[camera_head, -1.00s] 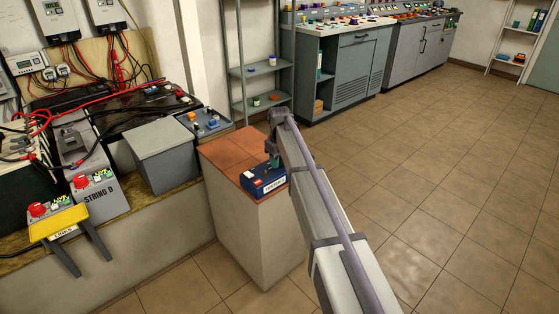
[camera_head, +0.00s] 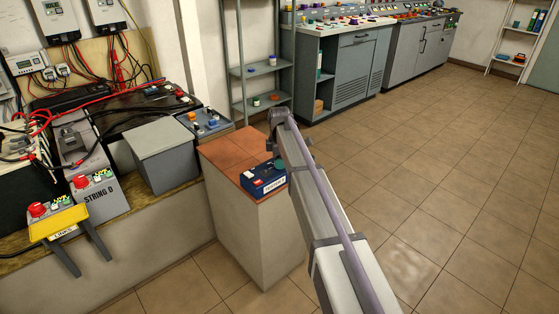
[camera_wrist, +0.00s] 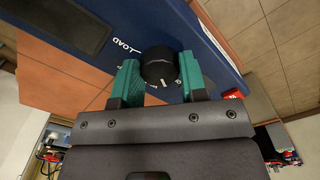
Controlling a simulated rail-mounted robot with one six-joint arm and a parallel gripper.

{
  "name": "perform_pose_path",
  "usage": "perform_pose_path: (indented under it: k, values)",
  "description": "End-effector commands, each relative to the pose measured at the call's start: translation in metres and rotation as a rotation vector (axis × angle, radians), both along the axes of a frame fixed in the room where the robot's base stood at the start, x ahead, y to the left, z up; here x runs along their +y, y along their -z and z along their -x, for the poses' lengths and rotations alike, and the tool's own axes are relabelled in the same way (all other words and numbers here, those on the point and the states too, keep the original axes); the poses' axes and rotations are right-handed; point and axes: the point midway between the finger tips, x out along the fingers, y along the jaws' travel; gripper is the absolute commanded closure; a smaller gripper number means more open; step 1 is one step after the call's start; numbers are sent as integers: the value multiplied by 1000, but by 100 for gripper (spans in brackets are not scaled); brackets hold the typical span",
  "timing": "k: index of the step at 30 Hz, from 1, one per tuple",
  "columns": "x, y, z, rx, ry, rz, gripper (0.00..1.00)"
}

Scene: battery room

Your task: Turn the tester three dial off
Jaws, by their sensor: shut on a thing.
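The blue tester (camera_head: 254,186) with a white label sits on the terracotta top of a pedestal. In the wrist view its blue face (camera_wrist: 207,22) fills the upper part, with a dark panel and the word LOAD printed beside a round black dial (camera_wrist: 158,62). My gripper (camera_wrist: 160,76) has its green fingers on either side of the dial and is shut on it. It also shows in the head view (camera_head: 279,160), over the tester. The dial's pointer is not clear, and the marks below it are partly hidden.
The pedestal's tiled top (camera_head: 226,148) is bare behind the tester. A grey box (camera_head: 162,155) and battery gear stand on the ledge to the left. A metal shelf (camera_head: 262,70) and a console (camera_head: 335,75) stand behind. The floor to the right is clear.

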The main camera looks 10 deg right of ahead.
Motion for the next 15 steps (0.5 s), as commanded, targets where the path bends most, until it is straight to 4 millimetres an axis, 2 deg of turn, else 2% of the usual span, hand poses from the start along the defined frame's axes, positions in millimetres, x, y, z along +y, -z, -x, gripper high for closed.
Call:
perform_pose_path:
  k: [6,15]
  values:
    - [0,0,1,1,-141,0,84]
    - [0,0,1,1,-244,0,84]
